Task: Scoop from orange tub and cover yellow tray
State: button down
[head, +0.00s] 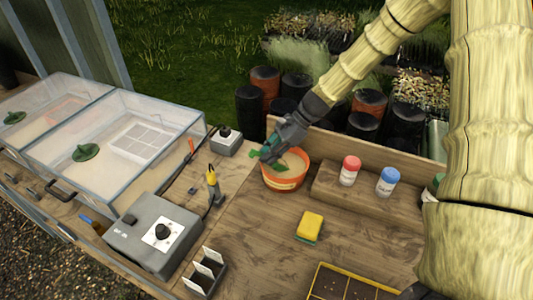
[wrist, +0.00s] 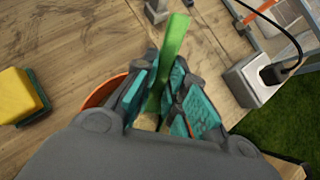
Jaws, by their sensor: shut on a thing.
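The orange tub (head: 287,182) stands on the wooden bench near its back edge; a bit of its rim (wrist: 98,92) shows in the wrist view. My gripper (head: 268,152) is over the tub's left side, shut on a green tool (wrist: 174,40), which looks like the scoop. Its green end (head: 254,153) shows left of the fingers in the head view. The yellow tray (head: 320,285), with dark-filled compartments, is at the bottom of the head view, partly cut off by the frame.
A yellow sponge (head: 310,225) lies between tub and tray. A red-capped jar (head: 349,170) and a blue-capped jar (head: 387,181) stand on a wooden step at right. A grey control box (head: 155,235), label holder (head: 205,272) and clear-lidded propagators (head: 120,140) are at left.

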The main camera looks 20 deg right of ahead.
jog(key=shift+r+h+p, duration=0.65)
jog(key=shift+h+p, duration=0.25)
jog(key=shift+p, duration=0.7)
jog(key=shift+r, duration=0.1)
notch_tip(320, 180, up, 11)
jog(key=h+p, duration=0.5)
jog(key=p, duration=0.4)
dwell(0.4)
